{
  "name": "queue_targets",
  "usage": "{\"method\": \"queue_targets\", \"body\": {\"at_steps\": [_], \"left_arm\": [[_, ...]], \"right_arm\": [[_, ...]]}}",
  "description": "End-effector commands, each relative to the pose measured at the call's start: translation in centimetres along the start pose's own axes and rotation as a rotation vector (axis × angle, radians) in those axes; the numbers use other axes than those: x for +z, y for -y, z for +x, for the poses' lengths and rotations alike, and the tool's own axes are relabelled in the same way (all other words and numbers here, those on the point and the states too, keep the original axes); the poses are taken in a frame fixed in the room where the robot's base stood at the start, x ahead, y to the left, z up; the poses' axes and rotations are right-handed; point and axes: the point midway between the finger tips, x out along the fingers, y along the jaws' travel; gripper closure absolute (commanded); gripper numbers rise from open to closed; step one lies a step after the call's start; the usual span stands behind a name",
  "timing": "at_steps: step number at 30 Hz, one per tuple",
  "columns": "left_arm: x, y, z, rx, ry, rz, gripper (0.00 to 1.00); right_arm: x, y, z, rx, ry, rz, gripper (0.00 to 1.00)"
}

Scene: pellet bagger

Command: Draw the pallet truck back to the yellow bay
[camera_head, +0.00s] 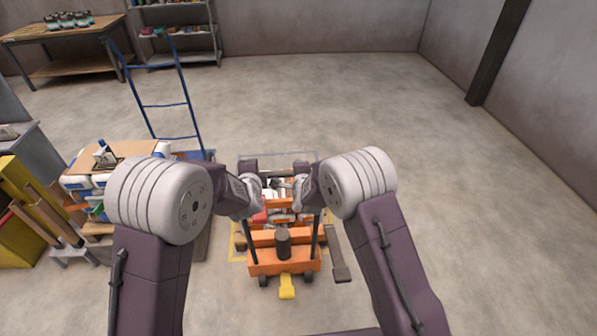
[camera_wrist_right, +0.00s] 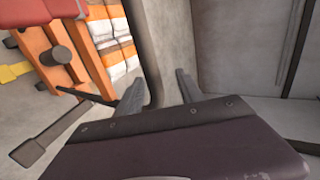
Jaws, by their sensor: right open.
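The orange pallet truck (camera_head: 262,262) stands low in the middle of the head view, between my arms. Its dark handle posts rise at both sides, and a yellow pedal (camera_head: 287,287) sticks out at its near end.
A blue hand truck (camera_head: 165,104) and a pallet of bags (camera_head: 75,183) stand close on the left. Orange-and-white bags (camera_wrist_right: 112,40) sit beyond the truck's end. The floor on the right is clear.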

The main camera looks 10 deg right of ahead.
Motion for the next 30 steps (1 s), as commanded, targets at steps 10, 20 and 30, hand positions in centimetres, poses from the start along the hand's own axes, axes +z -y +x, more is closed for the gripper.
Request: {"method": "queue_targets", "body": {"at_steps": [10,20,30], "left_arm": [[0.0,1.4,-0.8,0.001,-0.001,0.001,0.56],[0.0,1.9,-1.1,0.001,0.000,0.000,0.56],[0.0,1.9,-1.0,0.000,0.000,0.000,0.56]], "right_arm": [[0.1,1.8,-4.2,-0.001,0.001,0.000,0.56],[0.1,2.4,-6.3,0.001,0.001,0.000,0.56],[0.0,2.3,-6.3,0.001,0.000,0.000,0.56]]}}
